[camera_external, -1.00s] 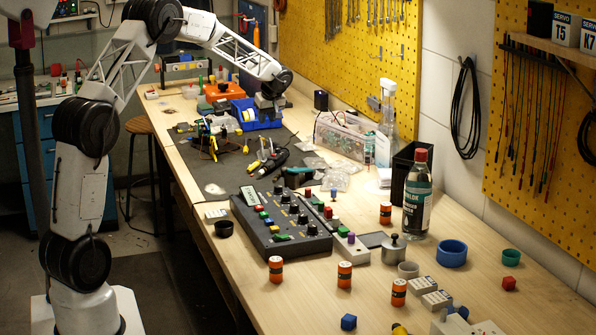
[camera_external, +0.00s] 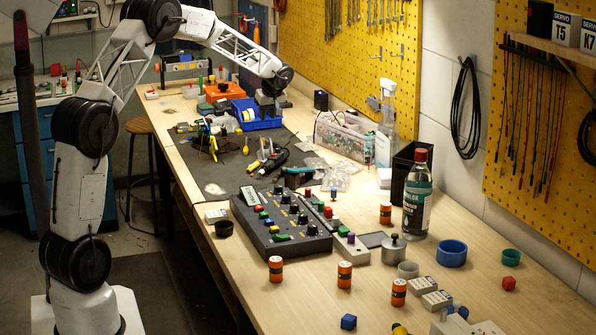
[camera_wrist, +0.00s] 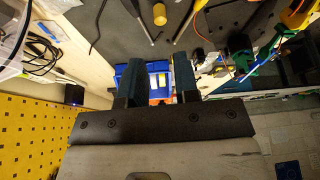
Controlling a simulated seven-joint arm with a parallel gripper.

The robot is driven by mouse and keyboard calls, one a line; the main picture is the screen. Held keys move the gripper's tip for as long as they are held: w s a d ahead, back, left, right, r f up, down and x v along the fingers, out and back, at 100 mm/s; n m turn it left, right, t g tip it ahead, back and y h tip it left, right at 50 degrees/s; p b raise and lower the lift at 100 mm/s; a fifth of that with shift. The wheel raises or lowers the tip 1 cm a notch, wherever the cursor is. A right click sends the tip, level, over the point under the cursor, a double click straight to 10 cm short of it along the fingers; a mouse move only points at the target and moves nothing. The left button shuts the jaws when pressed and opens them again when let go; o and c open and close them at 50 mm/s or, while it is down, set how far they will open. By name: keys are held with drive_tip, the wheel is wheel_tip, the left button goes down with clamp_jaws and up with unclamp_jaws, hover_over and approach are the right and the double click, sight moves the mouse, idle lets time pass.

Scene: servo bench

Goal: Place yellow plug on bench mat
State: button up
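My gripper (camera_external: 267,115) points down at the blue bin (camera_external: 243,123) at the far end of the bench mat. In the wrist view my gripper (camera_wrist: 159,78) has its two dark fingers apart, with the blue bin (camera_wrist: 130,74) visible between and beyond them. Another yellow piece (camera_wrist: 160,14) is on the dark bench mat (camera_wrist: 118,35). The bench mat (camera_external: 222,178) also shows in the external view, with a yellow piece (camera_external: 245,150) on it.
An orange box (camera_external: 222,92) is behind the bin. Tools and a small gadget (camera_external: 212,140) crowd the mat's middle. A clear parts box (camera_external: 345,137) stands to the right, near the yellow pegboard (camera_external: 330,60). The mat's near-left part is mostly bare.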

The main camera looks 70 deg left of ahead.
drive_tip(key=s+d+r+m+t+h, duration=0.1)
drive_tip(key=s+d+r+m, duration=0.3)
drive_tip(key=d, duration=0.9)
drive_tip(key=s+d+r+m, duration=0.2)
drive_tip(key=s+d+r, duration=0.3)
drive_tip(key=d, duration=0.7)
drive_tip(key=s+d+r+m+t+h, duration=0.1)
drive_tip(key=s+d+r+m, duration=0.35)
drive_tip(key=d, duration=0.85)
drive_tip(key=s+d+f+m+h, duration=0.1)
drive_tip(key=s+d+m, duration=0.3)
drive_tip(key=s+d, duration=0.7)
drive_tip(key=s+d+f+m+t+h, duration=0.1)
drive_tip(key=s+d+f+m, duration=0.2)
drive_tip(key=s+d, duration=0.8)
drive_tip(key=s+m, duration=0.2)
drive_tip(key=s, duration=0.5)
drive_tip(key=shift+s+d+h, duration=0.25)
drive_tip(key=shift+d+h, duration=0.05)
